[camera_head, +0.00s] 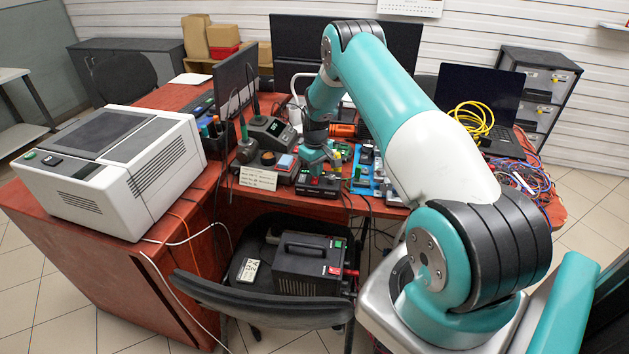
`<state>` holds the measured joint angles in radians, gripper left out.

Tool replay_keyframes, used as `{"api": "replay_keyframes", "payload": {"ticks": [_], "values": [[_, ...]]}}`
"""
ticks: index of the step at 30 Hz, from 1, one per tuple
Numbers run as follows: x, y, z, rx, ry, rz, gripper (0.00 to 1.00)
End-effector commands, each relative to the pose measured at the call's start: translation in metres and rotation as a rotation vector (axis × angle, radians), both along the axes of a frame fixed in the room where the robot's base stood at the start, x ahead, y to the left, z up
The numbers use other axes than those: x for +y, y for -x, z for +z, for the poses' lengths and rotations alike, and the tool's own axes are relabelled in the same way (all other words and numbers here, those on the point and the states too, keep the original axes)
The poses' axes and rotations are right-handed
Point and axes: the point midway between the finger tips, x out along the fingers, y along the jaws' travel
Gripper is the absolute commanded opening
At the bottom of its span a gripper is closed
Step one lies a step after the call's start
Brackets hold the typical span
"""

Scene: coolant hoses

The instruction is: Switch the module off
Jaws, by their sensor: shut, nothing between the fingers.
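A small black module (319,188) with a red part on its front lies at the front edge of the red desk. My gripper (314,171) points down just above this module, with its fingers together and nothing seen between them. The fingertips are small in this view, and I cannot tell whether they touch the module. The state of any switch on it is too small to read.
A soldering station (271,130) and a paper label (259,178) are left of my gripper. A blue tray (366,172) is to its right. A large white machine (114,172) fills the left desk. A black power unit (306,262) sits on the chair (262,311) below the edge.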

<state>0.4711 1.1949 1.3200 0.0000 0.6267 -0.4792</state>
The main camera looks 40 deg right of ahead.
Motion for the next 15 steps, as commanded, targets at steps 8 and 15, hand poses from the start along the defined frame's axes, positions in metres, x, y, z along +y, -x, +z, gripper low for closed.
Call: {"api": "replay_keyframes", "payload": {"ticks": [8, 15], "values": [[0.0, 0.0, -0.0049, 0.0, 0.0, 0.0, 0.0], [0.0, 0.0, -0.0085, 0.0, 0.0, 0.0, 0.0]]}}
